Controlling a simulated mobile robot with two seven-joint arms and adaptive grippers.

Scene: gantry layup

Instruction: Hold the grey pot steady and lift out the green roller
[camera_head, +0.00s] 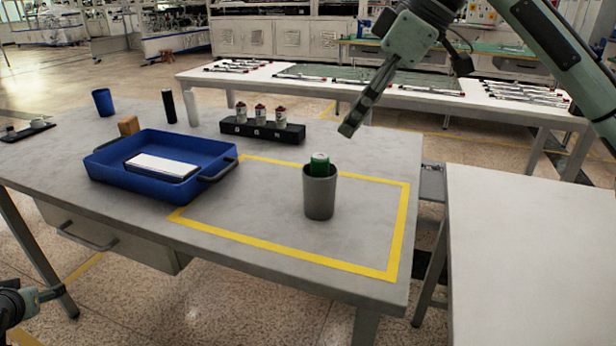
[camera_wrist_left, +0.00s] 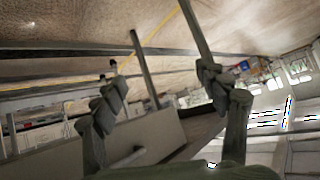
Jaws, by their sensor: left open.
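The grey pot (camera_head: 319,198) stands upright on the grey table, inside a yellow taped outline. The green roller (camera_head: 320,164) stands in it; its pale-topped upper end shows above the rim and its lower part is hidden. My right gripper (camera_head: 349,127) hangs above and to the right of the pot, pointing down-left, apart from pot and roller. Its fingers overlap from this side, so I cannot tell their gap. My left gripper (camera_wrist_left: 162,84) is open with nothing between its fingers in the left wrist view, away from the pot.
A blue tray (camera_head: 110,167) with a white block lies left of the outline. A black rack (camera_head: 262,131) with several small containers stands behind. A blue cup (camera_head: 103,102), black and white cylinders stand farther back. A white table (camera_head: 540,240) is at right. The taped area around the pot is clear.

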